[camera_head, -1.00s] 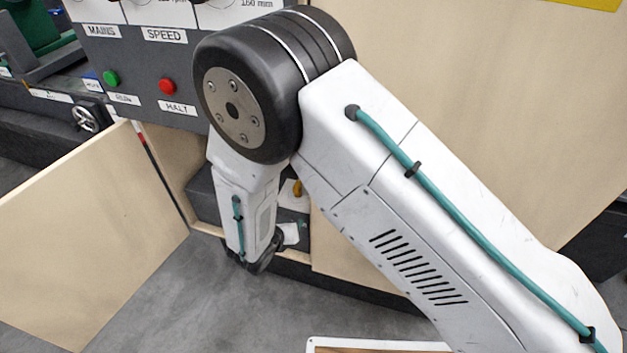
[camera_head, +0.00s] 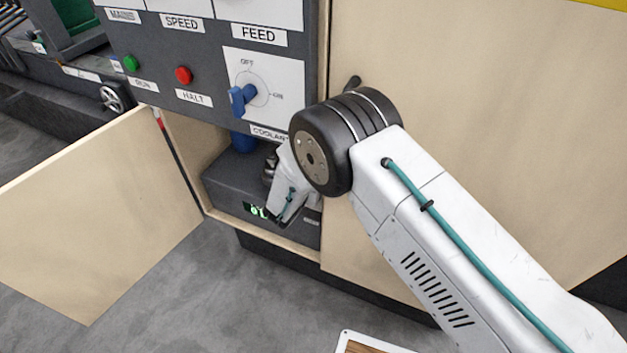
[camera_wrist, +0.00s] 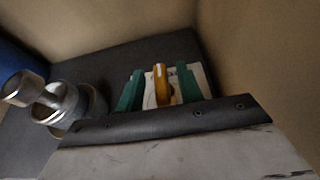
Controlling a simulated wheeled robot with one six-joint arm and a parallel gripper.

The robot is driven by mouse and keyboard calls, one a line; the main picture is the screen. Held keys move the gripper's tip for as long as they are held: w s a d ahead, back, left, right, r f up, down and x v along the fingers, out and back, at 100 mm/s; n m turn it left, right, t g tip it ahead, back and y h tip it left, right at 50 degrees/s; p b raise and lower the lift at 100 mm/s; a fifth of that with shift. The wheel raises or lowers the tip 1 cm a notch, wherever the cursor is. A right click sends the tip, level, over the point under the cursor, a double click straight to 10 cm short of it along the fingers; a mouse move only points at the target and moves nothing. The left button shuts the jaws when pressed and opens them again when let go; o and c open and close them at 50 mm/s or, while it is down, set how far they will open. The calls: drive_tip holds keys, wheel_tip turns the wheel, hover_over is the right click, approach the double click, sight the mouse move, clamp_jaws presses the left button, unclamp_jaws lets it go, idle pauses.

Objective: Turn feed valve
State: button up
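In the wrist view a yellow lever (camera_wrist: 161,86) stands on a white plate (camera_wrist: 203,79) on top of a dark grey box. It is the only valve-like handle between my fingers; no label on it can be read. My gripper (camera_wrist: 159,84) has two green fingers, one on each side of the lever. A narrow gap shows between the lever and each finger, so the gripper is open around it. In the head view my forearm reaches into the open cabinet and hides the lever and the fingers.
The dark grey box (camera_head: 226,190) with a green display fills the cabinet bottom. A metal fitting (camera_wrist: 65,103) stands left of my gripper, with a blue cylinder (camera_head: 243,141) behind. A blue-handled switch (camera_head: 243,97) sits above. The open wooden door (camera_head: 100,215) stands left; a wooden panel closes the right.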

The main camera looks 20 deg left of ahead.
drive_tip(key=shift+w+f, duration=0.1)
drive_tip(key=shift+w, duration=0.15)
drive_tip(key=shift+c, duration=0.3)
clamp_jaws()
drive_tip(key=shift+m+h, duration=0.4)
drive_tip(key=m+g+h, duration=0.2)
drive_tip(key=m+h, duration=0.2)
drive_tip(key=h, duration=0.1)
drive_tip(key=shift+m, duration=0.4)
drive_tip(key=m+g+h, duration=0.3)
drive_tip(key=m+h, duration=0.1)
drive_tip(key=shift+m+g, duration=0.3)
drive_tip(key=shift+g, duration=0.1)
drive_tip(key=shift+h, duration=0.4)
